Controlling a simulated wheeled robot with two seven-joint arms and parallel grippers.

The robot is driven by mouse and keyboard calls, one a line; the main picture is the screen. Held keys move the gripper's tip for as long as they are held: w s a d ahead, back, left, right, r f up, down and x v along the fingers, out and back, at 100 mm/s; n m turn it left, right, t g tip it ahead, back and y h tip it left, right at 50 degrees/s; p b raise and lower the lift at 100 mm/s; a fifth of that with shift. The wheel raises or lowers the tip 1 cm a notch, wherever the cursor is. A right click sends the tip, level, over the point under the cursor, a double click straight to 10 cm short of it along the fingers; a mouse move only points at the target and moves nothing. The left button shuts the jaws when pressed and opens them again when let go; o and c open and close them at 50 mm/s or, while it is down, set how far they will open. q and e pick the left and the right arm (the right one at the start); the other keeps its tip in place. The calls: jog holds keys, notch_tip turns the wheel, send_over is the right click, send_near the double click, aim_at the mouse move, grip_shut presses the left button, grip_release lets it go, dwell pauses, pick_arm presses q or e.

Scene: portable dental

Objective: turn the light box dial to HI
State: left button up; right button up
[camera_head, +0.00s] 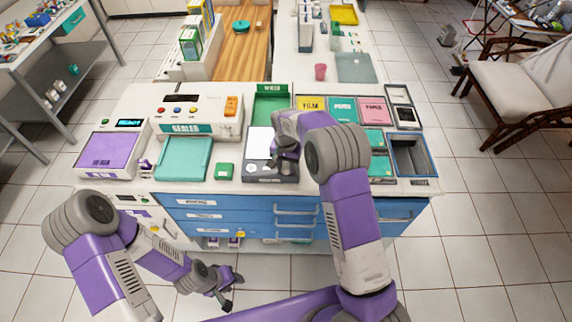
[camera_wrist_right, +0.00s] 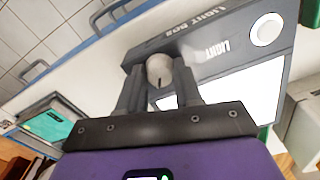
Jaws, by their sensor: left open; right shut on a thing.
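The light box (camera_head: 257,171) is a dark grey unit with a bright white panel (camera_head: 259,140), standing on the counter near its front edge. In the right wrist view its grey face (camera_wrist_right: 208,40) carries the words LIGHT BOX and LIGHT. A round pale dial (camera_wrist_right: 160,68) with a dark mark sits between the fingers of my right gripper (camera_wrist_right: 160,80), which is shut on it. The dial's setting labels are hidden. In the head view my right gripper (camera_head: 283,163) covers the dial. My left gripper (camera_head: 231,290) is open and empty, low in front of the drawers.
A white round button (camera_wrist_right: 266,29) sits at the other end of the light box face. A green box (camera_head: 225,171) and a teal tray (camera_head: 184,158) lie to the left. An open grey bin (camera_head: 411,155) is to the right. Blue drawer handles (camera_head: 296,210) stick out below.

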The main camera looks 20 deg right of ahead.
aim_at(286, 167)
jog(key=o, duration=1)
jog(key=shift+o, duration=0.2)
notch_tip(286, 167, up, 8)
jog(key=shift+f, duration=0.2)
